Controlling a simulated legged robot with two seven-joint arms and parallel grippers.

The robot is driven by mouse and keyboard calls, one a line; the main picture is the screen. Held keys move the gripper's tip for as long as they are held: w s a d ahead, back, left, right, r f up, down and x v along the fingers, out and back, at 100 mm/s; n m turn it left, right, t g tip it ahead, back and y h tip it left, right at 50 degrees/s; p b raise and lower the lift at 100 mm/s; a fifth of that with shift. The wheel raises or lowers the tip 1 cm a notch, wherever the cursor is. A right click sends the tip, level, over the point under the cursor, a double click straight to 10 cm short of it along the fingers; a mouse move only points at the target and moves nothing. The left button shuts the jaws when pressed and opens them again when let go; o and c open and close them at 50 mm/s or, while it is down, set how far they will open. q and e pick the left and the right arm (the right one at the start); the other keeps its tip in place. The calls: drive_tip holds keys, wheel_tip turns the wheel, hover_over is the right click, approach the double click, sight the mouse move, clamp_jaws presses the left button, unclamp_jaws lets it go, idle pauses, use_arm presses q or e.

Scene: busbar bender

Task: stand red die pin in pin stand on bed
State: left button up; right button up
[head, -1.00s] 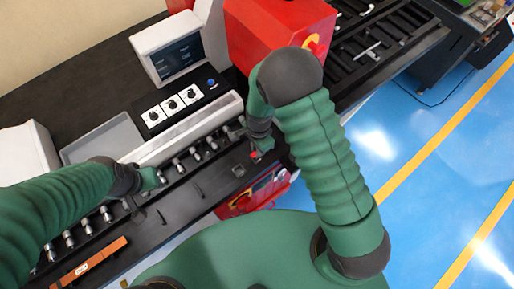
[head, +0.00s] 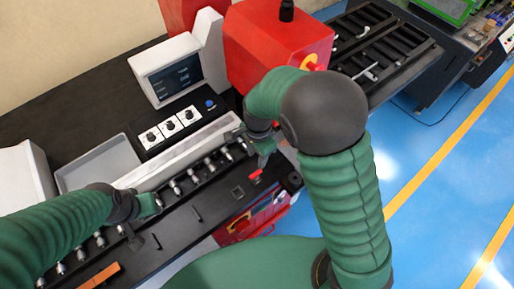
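The red die pin (head: 256,175) is a small red piece on or just above the black bed (head: 205,222), below the red machine head. My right gripper (head: 262,164) reaches down to it, with its fingertips at the pin. The fingers are too small and partly hidden, so I cannot tell whether they are closed on it. A small square fitting (head: 238,191), possibly the pin stand, is on the bed just left of the pin. My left gripper (head: 148,207) is over the bed at the left, near the row of metal pins; its fingers are unclear.
A row of several metal pins (head: 192,174) lines the bed along a light rail. A copper-coloured bar (head: 101,276) lies at lower left. The red machine head (head: 270,50), screen box (head: 170,72) and grey tray (head: 98,164) stand behind. Blue floor is at right.

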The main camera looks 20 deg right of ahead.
wheel_tip(320, 180, up, 6)
drive_tip(key=shift+b, duration=0.35)
drive_tip(key=shift+d+r, duration=0.1)
